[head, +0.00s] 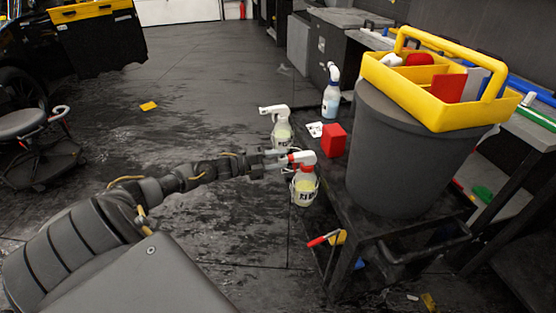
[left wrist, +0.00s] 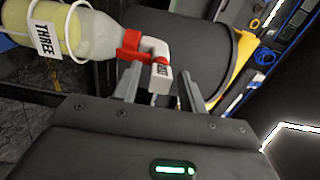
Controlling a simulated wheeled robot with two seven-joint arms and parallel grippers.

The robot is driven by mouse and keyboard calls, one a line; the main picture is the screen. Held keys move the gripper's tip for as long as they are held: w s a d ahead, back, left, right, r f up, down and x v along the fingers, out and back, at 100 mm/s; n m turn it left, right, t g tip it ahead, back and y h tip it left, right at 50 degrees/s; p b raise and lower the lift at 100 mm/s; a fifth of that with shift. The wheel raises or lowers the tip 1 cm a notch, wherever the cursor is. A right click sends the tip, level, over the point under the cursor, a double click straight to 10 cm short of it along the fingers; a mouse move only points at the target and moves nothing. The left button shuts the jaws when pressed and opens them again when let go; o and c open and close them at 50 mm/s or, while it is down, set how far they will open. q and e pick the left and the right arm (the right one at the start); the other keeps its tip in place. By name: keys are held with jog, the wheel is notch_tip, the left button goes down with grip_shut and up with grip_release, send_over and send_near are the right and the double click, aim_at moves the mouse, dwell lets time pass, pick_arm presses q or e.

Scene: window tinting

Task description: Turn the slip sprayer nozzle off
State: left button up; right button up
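A spray bottle with a red collar and white nozzle head (head: 304,184) hangs in a wire holder at the cart's left side. In the left wrist view the same kind of bottle (left wrist: 92,34) lies sideways, labelled THREE, with its white nozzle tip (left wrist: 161,78) between my finger lines. My left gripper (head: 284,161) is at this nozzle; in the wrist view its two fingers (left wrist: 160,88) stand apart, with gaps beside the nozzle. The nozzle's on or off marking is too small to read. Another white-headed sprayer (head: 282,131) hangs just behind. My right gripper is not in view.
A blue-labelled spray bottle (head: 331,97) and a red box (head: 333,141) stand on the dark cart. A large grey bin (head: 400,160) carries a yellow caddy (head: 440,105). A stool (head: 22,124) is at left. The wet floor (head: 200,100) left of the cart is mostly clear.

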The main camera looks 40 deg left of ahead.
pick_arm(q)
jog(key=v, duration=1)
jog(key=shift+s+a, duration=0.25)
jog(key=shift+s, duration=0.05)
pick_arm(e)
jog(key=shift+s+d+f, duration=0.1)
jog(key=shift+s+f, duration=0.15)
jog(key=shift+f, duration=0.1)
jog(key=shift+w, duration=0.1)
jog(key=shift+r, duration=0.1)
